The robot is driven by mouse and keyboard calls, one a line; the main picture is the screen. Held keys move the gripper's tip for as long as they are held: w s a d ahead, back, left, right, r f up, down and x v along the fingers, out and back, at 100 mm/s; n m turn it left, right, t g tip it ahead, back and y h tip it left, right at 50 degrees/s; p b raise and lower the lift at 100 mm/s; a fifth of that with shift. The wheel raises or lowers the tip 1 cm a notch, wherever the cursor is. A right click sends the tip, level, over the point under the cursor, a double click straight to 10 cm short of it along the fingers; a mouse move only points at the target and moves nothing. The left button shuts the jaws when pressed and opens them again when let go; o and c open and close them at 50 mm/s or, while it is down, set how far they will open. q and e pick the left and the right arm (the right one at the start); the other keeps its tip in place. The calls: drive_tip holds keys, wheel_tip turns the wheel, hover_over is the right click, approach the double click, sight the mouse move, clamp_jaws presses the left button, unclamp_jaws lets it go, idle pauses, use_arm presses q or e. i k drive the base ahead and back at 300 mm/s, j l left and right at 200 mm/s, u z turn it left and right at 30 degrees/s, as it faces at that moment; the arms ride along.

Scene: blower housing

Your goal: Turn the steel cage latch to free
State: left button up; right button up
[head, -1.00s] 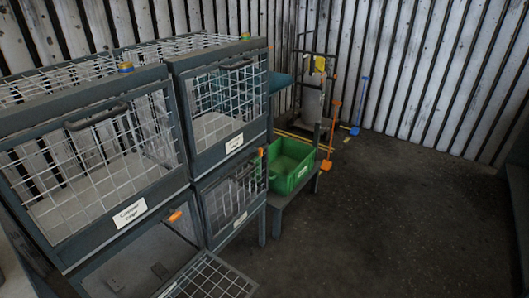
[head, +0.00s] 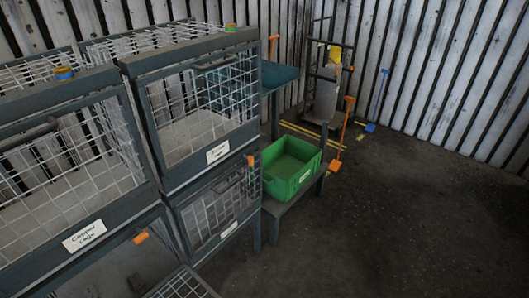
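A bank of dark-framed wire mesh cages stands at the left. The upper left cage (head: 55,180) has a white card that seems to read "Copper cage" (head: 84,237). The upper right cage (head: 200,100) has a card (head: 217,152) too small to read. The lower right cage (head: 215,205) also has a card. One orange latch piece (head: 141,238) shows at the top of the lower left opening, another orange piece (head: 250,160) at the top of the lower right cage. I cannot tell which cage is the steel one. Neither gripper is in view.
A mesh panel (head: 185,286) slants out low in front of the lower left opening. A green crate (head: 292,168) rests on a low grey bench beside the cages. A cylinder on a trolley (head: 325,100) and long-handled tools stand at the back. The floor at right is clear.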

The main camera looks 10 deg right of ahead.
sight(249, 160)
drive_tip(key=i+l+u, duration=0.15)
drive_tip(key=l, duration=0.25)
drive_tip(key=i+l+u, duration=0.15)
drive_tip(key=i+l, duration=0.15)
drive_tip(key=l+u, duration=0.15)
drive_tip(key=u, duration=0.8)
